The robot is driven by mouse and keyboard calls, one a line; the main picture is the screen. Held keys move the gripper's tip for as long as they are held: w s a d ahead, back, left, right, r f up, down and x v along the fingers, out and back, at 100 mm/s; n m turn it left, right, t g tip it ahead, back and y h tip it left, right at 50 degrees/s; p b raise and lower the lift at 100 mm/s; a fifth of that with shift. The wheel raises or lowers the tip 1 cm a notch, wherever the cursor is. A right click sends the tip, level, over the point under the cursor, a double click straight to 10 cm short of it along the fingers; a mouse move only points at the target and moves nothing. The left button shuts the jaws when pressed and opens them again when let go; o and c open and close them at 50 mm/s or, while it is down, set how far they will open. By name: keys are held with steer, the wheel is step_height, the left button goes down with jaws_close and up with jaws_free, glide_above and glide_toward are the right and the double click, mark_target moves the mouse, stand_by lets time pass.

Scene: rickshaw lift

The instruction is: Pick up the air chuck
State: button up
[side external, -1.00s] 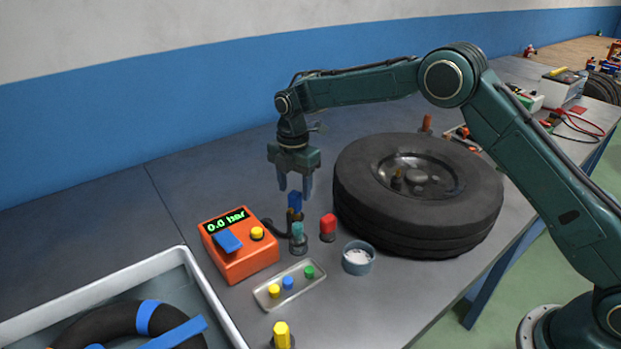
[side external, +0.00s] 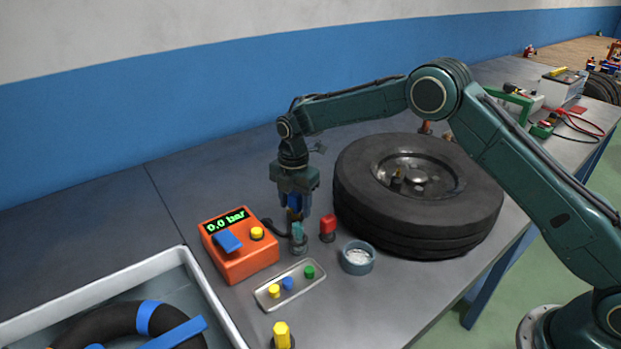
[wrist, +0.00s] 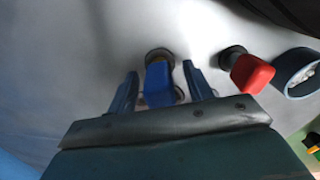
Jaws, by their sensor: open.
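The air chuck, seemingly the blue-topped piece (side external: 295,203), stands upright on the bench beside the orange inflator box (side external: 240,248). A dark hose runs toward it from the box. My gripper (side external: 295,214) has come down over the blue top and points downward. In the wrist view the blue block (wrist: 158,84) lies between the two open fingers of my gripper (wrist: 160,76), with a gap visible on each side.
A red-topped piece (side external: 328,226) stands close to the right, with the tyre (side external: 420,215) beyond it. A round cup (side external: 358,259), a tray of small caps (side external: 268,302), a yellow-topped piece (side external: 282,335) and a grey bin (side external: 195,282) are nearer the camera.

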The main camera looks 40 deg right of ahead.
mark_target(296, 193)
steer(key=c, duration=1.1)
steer(key=shift+o, duration=0.2)
steer(key=shift+r, duration=0.2)
step_height(296, 193, up, 20)
steer(key=shift+f, duration=0.15)
steer(key=shift+d, duration=0.1)
stand_by(0.4)
steer(key=s+d+m, duration=0.2)
steer(key=s+d, duration=0.4)
steer(key=d, duration=0.3)
steer(key=s+d+m, duration=0.2)
steer(key=s+d, duration=0.5)
steer(key=d, duration=0.3)
steer(key=shift+s+d+f, duration=0.25)
steer(key=shift+d+f, duration=0.05)
steer(key=shift+f, duration=0.1)
